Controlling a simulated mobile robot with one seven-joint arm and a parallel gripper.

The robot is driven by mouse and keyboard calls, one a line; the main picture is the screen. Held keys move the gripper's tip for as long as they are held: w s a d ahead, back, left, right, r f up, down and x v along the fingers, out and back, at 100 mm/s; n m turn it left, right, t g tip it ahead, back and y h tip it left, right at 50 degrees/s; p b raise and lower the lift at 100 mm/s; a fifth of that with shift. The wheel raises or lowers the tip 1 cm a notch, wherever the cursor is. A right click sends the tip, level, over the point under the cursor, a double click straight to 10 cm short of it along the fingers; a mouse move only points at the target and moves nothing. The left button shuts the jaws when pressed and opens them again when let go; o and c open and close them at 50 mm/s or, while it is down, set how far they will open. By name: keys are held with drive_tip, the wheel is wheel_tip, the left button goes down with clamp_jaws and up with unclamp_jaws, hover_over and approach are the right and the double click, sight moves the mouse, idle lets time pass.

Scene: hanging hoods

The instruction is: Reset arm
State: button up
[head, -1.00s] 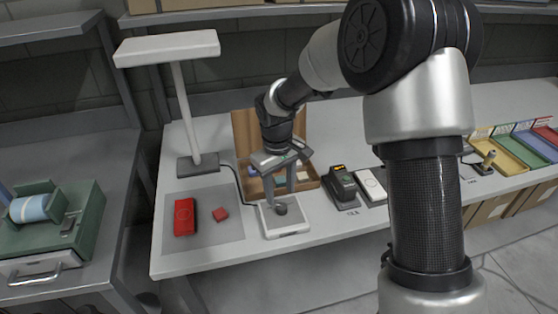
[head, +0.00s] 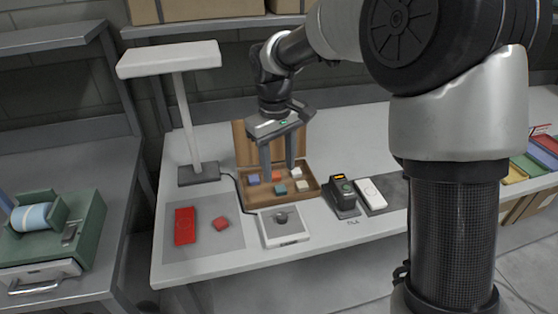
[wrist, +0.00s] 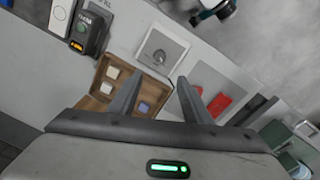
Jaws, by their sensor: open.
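My gripper (head: 279,152) is open and empty. In the head view it hangs above the wooden box on the white table, fingers pointing down. In the wrist view the gripper (wrist: 155,97) shows its two fingers spread apart, with nothing between them. A small white scale-like device (head: 284,237) with a dark round piece (head: 281,217) on it stands in front of the box; the device also shows in the wrist view (wrist: 178,50).
The open wooden box (head: 252,203) holds several small coloured blocks. A red case (head: 185,226) and a red block (head: 221,223) lie on a grey mat (head: 205,250). A lamp (head: 184,110) stands left. A black device (head: 343,193) and white device (head: 371,194) stand right.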

drive_tip(key=s+d+r+m+t+p, duration=0.1)
drive_tip(key=s+d+r+m+p, duration=0.1)
drive_tip(key=s+d+r, duration=0.3)
drive_tip(key=s+d+r+m+t+p, duration=0.1)
drive_tip(key=s+d+r, duration=0.4)
drive_tip(key=s, duration=0.5)
drive_tip(key=s+d+r+m+t+p, duration=0.2)
drive_tip(key=s+d+r+m+t, duration=0.1)
drive_tip(key=s, duration=0.5)
wheel_tip(320, 180, up, 3)
drive_tip(key=d+m, duration=0.1)
drive_tip(key=d, duration=0.1)
drive_tip(key=shift+d+m+p, duration=0.3)
drive_tip(key=shift+p, duration=0.05)
drive_tip(key=shift+r, duration=0.1)
